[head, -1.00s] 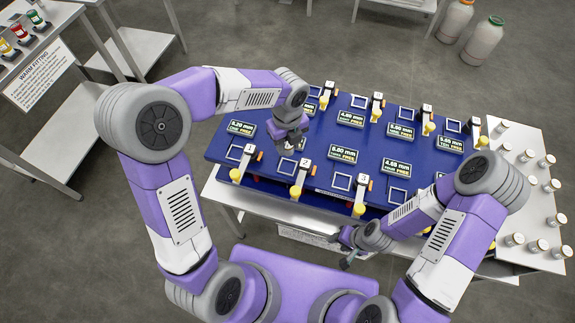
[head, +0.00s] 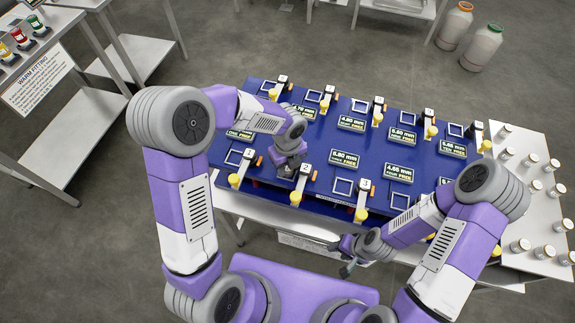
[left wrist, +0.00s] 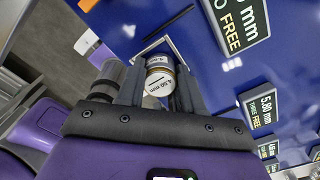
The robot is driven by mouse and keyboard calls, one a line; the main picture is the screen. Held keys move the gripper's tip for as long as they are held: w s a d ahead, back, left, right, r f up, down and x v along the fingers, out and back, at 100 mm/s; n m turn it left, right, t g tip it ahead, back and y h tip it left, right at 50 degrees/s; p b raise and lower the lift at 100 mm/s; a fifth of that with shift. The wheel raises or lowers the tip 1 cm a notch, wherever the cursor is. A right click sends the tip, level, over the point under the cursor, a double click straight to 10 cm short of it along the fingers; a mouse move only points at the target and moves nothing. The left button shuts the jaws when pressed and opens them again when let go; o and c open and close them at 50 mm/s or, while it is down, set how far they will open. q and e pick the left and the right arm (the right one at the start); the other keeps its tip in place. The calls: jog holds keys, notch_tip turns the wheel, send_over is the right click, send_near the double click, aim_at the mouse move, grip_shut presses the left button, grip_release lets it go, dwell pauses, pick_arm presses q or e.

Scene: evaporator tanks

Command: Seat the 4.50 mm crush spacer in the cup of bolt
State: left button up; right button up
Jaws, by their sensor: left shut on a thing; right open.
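My left gripper (head: 288,170) is over the front left part of the blue board (head: 325,130). In the left wrist view, my left gripper (left wrist: 158,95) is shut on a small round canister with a white lid (left wrist: 160,78). The lid's text reads about ".50 mm", with its start unclear. A white square outline (left wrist: 152,46) lies on the board just beyond the canister. Whether the canister touches the board I cannot tell. In the head view the gripper hides the canister. My right gripper (head: 345,256) is open and empty near the board's front edge. I cannot tell which cup is the bolt's.
The board has several signs, such as one reading 4.80 mm FREE (head: 352,124), white squares and numbered posts with yellow knobs (head: 361,214). Several lidded jars (head: 532,160) stand on the white table at right. A shelf (head: 20,50) with coloured jars stands at far left.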

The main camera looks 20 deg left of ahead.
pick_arm(q)
jog(key=shift+f, duration=0.2)
jog(key=o, duration=1.1)
jog(key=shift+r, duration=0.5)
notch_tip(320, 180, up, 11)
jog(key=p, duration=0.2)
jog(key=shift+r, duration=0.2)
